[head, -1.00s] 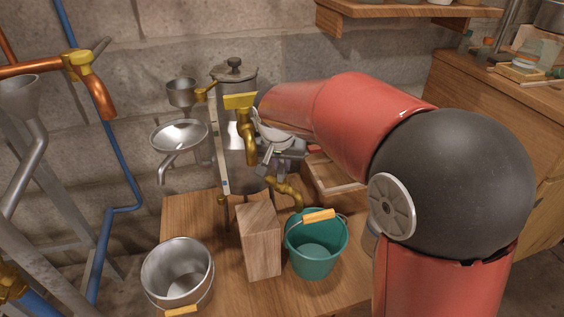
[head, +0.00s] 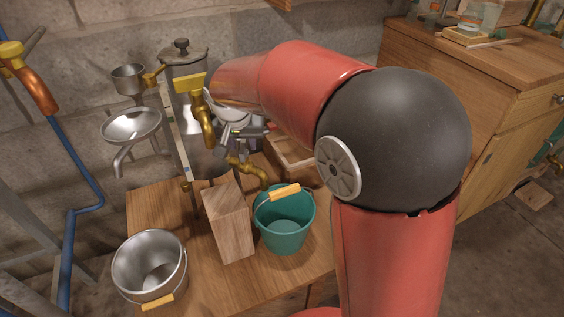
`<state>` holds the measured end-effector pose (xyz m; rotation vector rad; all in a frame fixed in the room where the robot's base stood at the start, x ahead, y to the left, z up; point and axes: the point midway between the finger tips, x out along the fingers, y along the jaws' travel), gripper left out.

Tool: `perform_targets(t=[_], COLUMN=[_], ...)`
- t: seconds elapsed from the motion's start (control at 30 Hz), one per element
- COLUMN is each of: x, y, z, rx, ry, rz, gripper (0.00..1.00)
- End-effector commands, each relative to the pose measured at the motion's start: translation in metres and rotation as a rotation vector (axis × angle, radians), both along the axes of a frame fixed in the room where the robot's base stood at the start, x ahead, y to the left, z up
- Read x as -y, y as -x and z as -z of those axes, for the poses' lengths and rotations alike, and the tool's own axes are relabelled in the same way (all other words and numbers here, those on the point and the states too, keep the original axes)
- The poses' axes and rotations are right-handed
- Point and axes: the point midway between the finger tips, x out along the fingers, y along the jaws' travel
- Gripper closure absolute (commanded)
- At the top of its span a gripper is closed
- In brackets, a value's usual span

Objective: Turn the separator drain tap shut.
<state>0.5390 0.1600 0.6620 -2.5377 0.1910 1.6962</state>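The separator (head: 205,158) is a grey metal vessel on the wooden table, partly hidden behind a gauge strip, a brass tap and my arm. A brass tap with a yellow handle (head: 190,83) is on its upper front. A lower brass drain spout (head: 255,172) curves down above the teal bucket (head: 284,222); its handle is hidden or too small to make out. My gripper (head: 247,132) is at the separator's right side, just above the lower spout. My arm covers much of it, so its fingers and any contact cannot be told.
A wooden block (head: 230,225) stands left of the teal bucket. A steel bucket (head: 150,268) is at the table's front left. A funnel and bowl (head: 131,126) are left of the separator. A wooden tray (head: 290,155) lies behind the bucket. A cabinet (head: 480,75) stands at right.

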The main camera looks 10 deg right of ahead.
Motion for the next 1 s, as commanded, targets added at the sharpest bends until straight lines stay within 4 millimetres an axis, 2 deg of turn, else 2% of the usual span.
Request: perform_targets(t=[0.27, 0.93, 0.97, 1.0], x=[0.002, 0.004, 0.004, 0.006], y=[0.000, -0.001, -0.001, 0.003], z=[-0.001, 0.002, -0.002, -0.014], rx=[0.000, 0.002, 0.004, 0.007], ry=[-0.001, -0.002, -0.002, -0.002], rz=[-0.079, -0.660, -0.681, -0.678], gripper=[0.66, 0.66, 0.66, 0.66])
